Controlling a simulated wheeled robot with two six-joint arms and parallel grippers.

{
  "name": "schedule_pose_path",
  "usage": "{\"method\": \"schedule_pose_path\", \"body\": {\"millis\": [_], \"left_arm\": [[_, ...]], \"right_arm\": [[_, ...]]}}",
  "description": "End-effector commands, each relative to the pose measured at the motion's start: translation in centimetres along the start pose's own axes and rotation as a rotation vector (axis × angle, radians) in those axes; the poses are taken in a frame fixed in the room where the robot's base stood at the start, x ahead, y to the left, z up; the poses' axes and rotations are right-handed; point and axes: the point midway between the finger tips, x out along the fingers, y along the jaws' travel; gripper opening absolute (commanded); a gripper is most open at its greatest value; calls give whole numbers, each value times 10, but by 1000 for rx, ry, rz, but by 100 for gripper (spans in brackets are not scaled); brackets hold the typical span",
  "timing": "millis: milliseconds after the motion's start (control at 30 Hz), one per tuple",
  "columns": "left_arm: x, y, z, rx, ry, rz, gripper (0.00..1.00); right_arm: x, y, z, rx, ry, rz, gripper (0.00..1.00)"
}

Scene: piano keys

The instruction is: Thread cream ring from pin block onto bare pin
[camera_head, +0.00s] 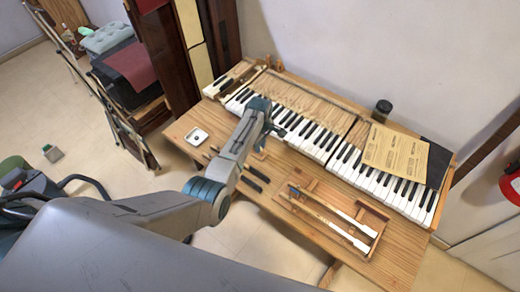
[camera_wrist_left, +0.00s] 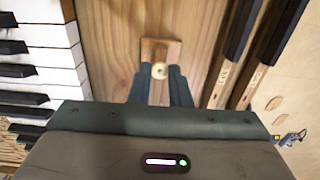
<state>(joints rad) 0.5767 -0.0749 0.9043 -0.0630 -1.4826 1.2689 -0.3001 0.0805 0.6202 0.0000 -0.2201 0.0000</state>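My left gripper (camera_head: 264,143) is low over the table just in front of the keyboard. In the left wrist view its two fingers (camera_wrist_left: 160,72) lie on either side of a small wooden pin block (camera_wrist_left: 161,47). A small cream ring (camera_wrist_left: 158,70) shows on the block, between the fingertips. The gap is about as wide as the ring, and I cannot tell whether the fingers touch it. The block is mostly hidden by the gripper in the head view. I cannot make out a bare pin in either view. My right gripper is not in view.
The piano keyboard (camera_head: 311,132) runs behind the gripper, with paper sheets (camera_head: 396,152) and a dark jar (camera_head: 382,110) on it. Loose black keys (camera_wrist_left: 240,30) lie close to the gripper. A wooden frame with white keys (camera_head: 330,216) stands right. A small white dish (camera_head: 197,136) sits left.

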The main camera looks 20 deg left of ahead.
Motion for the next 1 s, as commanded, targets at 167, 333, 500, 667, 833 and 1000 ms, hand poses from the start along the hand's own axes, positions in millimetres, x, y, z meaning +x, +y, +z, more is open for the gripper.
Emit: {"method": "schedule_pose_path", "body": {"millis": [167, 333, 500, 667, 833, 1000], "left_arm": [[-6, 0, 0, 0, 0, 0, 12], [-11, 0, 0, 0, 0, 0, 12], [-15, 0, 0, 0, 0, 0, 12], [-19, 0, 0, 0, 0, 0, 12], [-21, 0, 0, 0, 0, 0, 12], [-32, 1, 0, 0, 1, 2, 12]], "right_arm": [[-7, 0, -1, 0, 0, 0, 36], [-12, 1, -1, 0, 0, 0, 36], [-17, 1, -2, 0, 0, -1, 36], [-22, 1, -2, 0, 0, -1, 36], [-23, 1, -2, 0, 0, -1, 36], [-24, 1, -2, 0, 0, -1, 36]]}}
